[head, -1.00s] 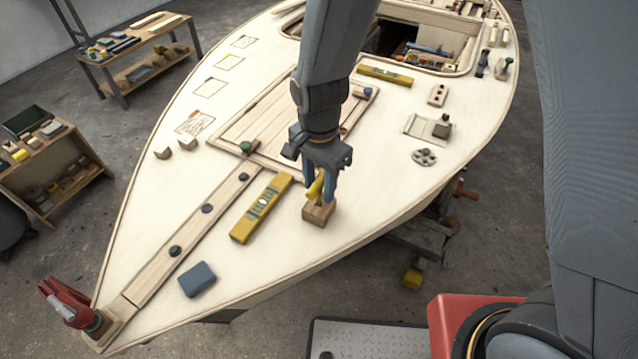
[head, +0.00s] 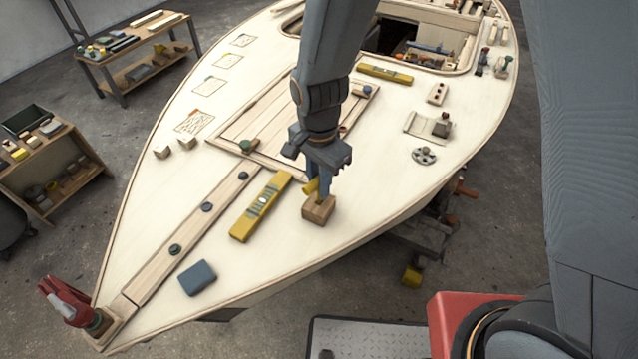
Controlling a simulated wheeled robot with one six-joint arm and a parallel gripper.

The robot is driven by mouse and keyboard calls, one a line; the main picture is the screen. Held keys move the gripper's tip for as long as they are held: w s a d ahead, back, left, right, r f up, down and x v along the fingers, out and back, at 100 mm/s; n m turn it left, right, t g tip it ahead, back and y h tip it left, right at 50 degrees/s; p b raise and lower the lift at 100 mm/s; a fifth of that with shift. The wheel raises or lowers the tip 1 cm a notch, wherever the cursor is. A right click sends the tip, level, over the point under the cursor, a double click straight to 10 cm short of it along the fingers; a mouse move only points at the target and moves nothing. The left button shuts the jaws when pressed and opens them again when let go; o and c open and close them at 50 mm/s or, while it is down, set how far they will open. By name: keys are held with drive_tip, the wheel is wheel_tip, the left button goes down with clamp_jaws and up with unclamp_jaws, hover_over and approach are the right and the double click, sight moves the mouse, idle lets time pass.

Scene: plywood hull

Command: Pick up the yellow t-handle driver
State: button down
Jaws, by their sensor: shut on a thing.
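The yellow t-handle driver (head: 311,186) stands at a small wooden block (head: 318,210) on the pale boat deck. Only part of its yellow handle shows; the rest is hidden by the fingers. My gripper (head: 319,190) points down just above the block and is shut on the driver. Whether the driver's lower end is in the block or clear of it, I cannot tell.
A yellow level (head: 260,207) lies just left of the block, with a blue-grey block (head: 197,278) nearer the bow. A round grey disc (head: 424,156) lies to the right. A red clamp (head: 72,302) grips the bow tip. Bare deck lies in front of the block.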

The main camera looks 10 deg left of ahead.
wheel_tip(320, 180, up, 10)
drive_tip(key=shift+f+b, duration=0.25)
drive_tip(key=shift+b, duration=0.75)
drive_tip(key=shift+r+p, duration=2.3)
drive_tip(key=shift+r, duration=0.3)
